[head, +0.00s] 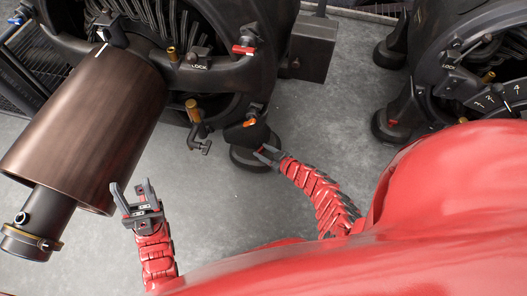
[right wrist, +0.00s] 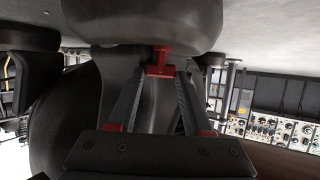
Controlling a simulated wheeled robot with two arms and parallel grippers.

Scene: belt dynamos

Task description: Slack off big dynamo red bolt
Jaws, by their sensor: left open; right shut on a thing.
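The big dynamo (head: 225,90) is the dark machine at the upper left of the head view. In the right wrist view a red bolt (right wrist: 160,68) with a T-shaped head sits under a dark rounded part. My right gripper (head: 262,152) is at the dynamo's dark round foot, and its fingers (right wrist: 161,80) are shut on the red bolt. In the head view the fingers and foot hide that bolt. My left gripper (head: 145,194) is open and empty, fingers up, right of the brown cylinder (head: 90,125).
A red lever (head: 244,49) by a LOCK label, an orange handle (head: 249,123) and a brass-topped fitting (head: 193,108) are on the dynamo. A second dynamo (head: 460,70) stands at the right. Grey floor (head: 240,210) is clear between my arms.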

